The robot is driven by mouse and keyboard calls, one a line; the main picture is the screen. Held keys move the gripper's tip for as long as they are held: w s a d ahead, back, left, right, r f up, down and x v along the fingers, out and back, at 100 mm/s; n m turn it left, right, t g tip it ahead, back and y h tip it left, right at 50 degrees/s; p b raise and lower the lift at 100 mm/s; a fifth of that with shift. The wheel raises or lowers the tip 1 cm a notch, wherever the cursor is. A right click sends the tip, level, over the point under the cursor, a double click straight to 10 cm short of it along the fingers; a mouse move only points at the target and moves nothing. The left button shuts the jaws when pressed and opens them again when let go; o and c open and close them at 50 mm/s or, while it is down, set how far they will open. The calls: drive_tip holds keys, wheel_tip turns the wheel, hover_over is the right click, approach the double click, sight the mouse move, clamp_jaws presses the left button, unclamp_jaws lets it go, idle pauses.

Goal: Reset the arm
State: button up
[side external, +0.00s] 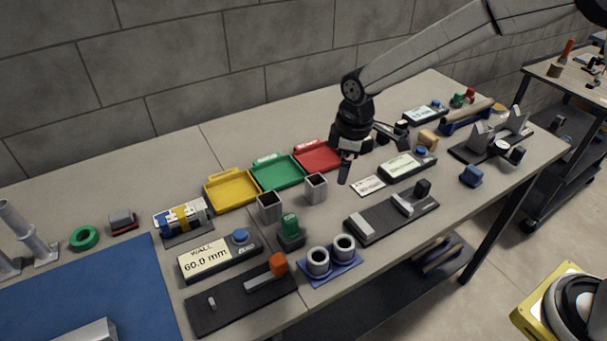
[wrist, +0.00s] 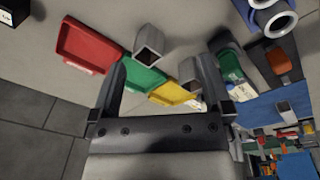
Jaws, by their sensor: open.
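My gripper (side external: 366,153) hangs above the workbench, just to the right of the red tray (side external: 317,156), with nothing held. In the wrist view its two fingers (wrist: 163,65) stand wide apart, with only free space between them. Beyond the fingers, the wrist view shows two grey square tubes, the nearer one (wrist: 149,44) close to the left finger. The same tubes stand on the bench in the side view, one of them here (side external: 316,187). My gripper is clear of them and of the trays.
Green (side external: 278,172) and yellow (side external: 231,190) trays sit beside the red one. A wall gauge (side external: 206,262), a blue double-ring holder (side external: 331,262) and a dark slide fixture (side external: 391,217) crowd the front. Free bench lies behind the trays. A blue mat (side external: 90,295) lies at left.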

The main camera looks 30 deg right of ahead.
drive_tip(key=s+d+m, duration=0.5)
drive_tip(key=s, duration=0.4)
drive_tip(key=s+d+m+t, duration=0.1)
drive_tip(key=s+d+m, duration=0.3)
drive_tip(key=s+d, duration=0.2)
drive_tip(key=s, duration=0.2)
drive_tip(key=shift+s+d+m, duration=0.3)
drive_tip(key=shift+s+m, duration=0.05)
drive_tip(key=shift+m, duration=0.05)
